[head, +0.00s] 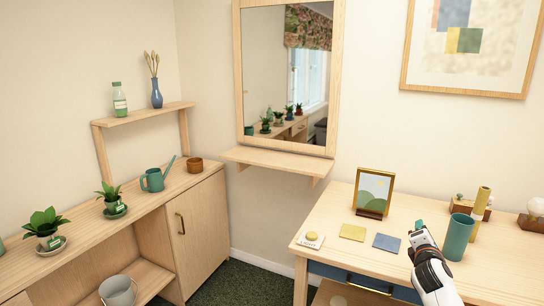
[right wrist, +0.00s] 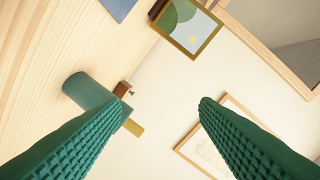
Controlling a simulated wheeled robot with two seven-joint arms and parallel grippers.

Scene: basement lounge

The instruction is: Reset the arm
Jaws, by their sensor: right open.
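My right arm comes in from the bottom right of the head view, over the wooden desk (head: 330,212). Its gripper (head: 419,227) is just left of a teal cylindrical cup (head: 459,238) in that picture. In the right wrist view the two green ribbed fingers (right wrist: 164,103) are spread apart with nothing between them. There the teal cup (right wrist: 82,90) shows beyond the left finger, which partly covers it; I cannot tell the exact gap. My left gripper is in neither view.
On the desk stand a framed picture (head: 374,193), a yellow tile (head: 353,232), a blue tile (head: 387,243) and a small white item (head: 310,239). A mirror (head: 285,75) hangs behind. The left cabinet (head: 204,222) holds plants and a teal watering can (head: 153,180).

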